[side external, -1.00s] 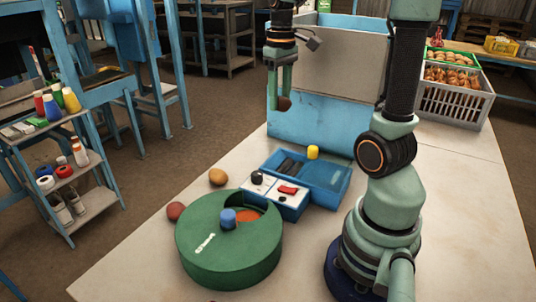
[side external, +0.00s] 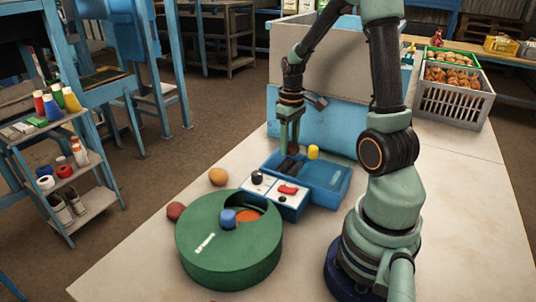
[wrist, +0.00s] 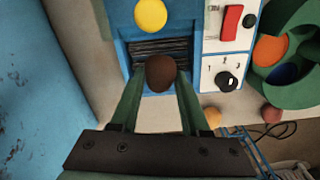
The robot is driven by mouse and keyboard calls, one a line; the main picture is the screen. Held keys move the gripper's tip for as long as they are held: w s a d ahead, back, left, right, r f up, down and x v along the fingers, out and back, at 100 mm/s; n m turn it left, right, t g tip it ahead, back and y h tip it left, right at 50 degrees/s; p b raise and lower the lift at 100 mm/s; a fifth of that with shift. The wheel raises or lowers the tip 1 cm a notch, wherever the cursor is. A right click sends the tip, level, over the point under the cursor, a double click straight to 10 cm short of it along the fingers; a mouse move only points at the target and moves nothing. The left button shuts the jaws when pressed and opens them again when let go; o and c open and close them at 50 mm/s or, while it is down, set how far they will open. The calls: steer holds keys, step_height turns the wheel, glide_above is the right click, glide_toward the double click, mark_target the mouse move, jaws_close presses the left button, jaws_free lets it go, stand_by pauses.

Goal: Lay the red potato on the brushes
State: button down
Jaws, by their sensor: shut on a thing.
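My gripper (side external: 292,147) is shut on a dark reddish-brown potato (wrist: 160,73), which sits between the fingertips in the wrist view. In the side view the potato is a small dark shape, partly hidden by the fingers. The brushes (wrist: 160,49) are dark ridged strips at one end of a blue tray (side external: 325,178). In the side view the brushes (side external: 283,166) lie just below my fingertips. The potato appears over their near edge in the wrist view; I cannot tell whether it touches them.
A yellow knob (side external: 313,152) stands by the tray. A white control panel (side external: 280,192) with a red switch adjoins it. A green drum (side external: 228,255), a tan potato (side external: 218,177) and a reddish potato (side external: 175,211) are farther left. A tall blue-and-grey bin wall (side external: 335,85) stands behind.

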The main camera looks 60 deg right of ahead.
mark_target(290, 143)
steer(key=shift+f, duration=2.4)
steer(key=shift+f, duration=0.1)
steer(key=shift+c, duration=2)
jaws_free()
step_height(290, 143, up, 11)
steer(key=shift+r, duration=0.15)
steer(key=shift+a+r, duration=0.1)
steer(key=shift+r, duration=0.45)
steer(key=a+r+n+t, duration=0.1)
steer(key=a+r, duration=0.3)
steer(key=a, duration=0.6)
steer(key=a+r+n+t, duration=0.1)
steer(key=a+r+t, duration=0.2)
steer(key=a, duration=0.8)
steer(key=shift+a+r+t, duration=0.15)
steer(key=shift+r+t, duration=0.2)
steer(key=shift+t, duration=0.45)
